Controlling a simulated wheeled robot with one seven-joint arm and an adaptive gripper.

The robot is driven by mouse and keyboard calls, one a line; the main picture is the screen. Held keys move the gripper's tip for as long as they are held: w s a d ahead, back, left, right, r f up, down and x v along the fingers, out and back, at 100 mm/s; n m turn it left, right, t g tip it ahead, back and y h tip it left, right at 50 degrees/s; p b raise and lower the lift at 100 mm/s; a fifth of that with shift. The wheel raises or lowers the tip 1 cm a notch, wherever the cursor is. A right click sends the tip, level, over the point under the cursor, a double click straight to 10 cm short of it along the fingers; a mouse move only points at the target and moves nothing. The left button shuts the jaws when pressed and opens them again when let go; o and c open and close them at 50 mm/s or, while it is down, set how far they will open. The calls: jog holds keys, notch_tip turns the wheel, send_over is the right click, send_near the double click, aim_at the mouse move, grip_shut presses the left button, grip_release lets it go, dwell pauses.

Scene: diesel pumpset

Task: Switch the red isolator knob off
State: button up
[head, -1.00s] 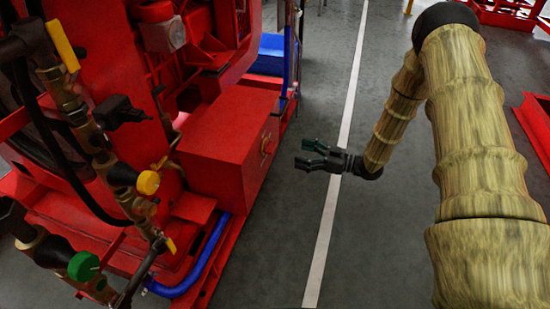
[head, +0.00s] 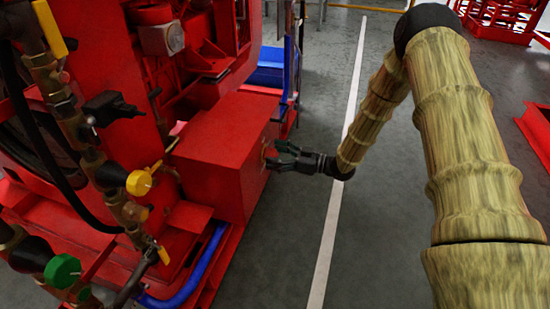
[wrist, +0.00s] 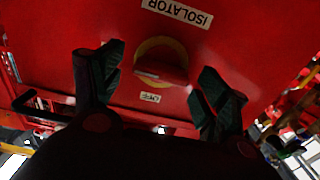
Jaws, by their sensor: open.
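The red isolator knob (wrist: 160,71) sits on a yellow round plate (wrist: 148,50) on the red box face in the wrist view. An ISOLATOR label (wrist: 177,12) and a smaller label (wrist: 150,98) flank it, both appearing upside down. My gripper (wrist: 160,82) is open, with one finger on each side of the knob and visible gaps to it. In the head view my gripper (head: 277,156) is at the right face of the red box (head: 218,150). The knob is mostly hidden there by the fingers. Contact with the box face cannot be told.
Red pumpset framing and valves with a yellow knob (head: 140,183) and a green knob (head: 62,271) stand at the left. A blue pipe (head: 190,278) runs low beside the box. Grey floor with a white line (head: 335,205) lies clear to the right.

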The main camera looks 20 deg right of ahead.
jog(key=shift+w+a, duration=0.15)
jog(key=shift+a, duration=0.05)
jog(key=c, duration=1)
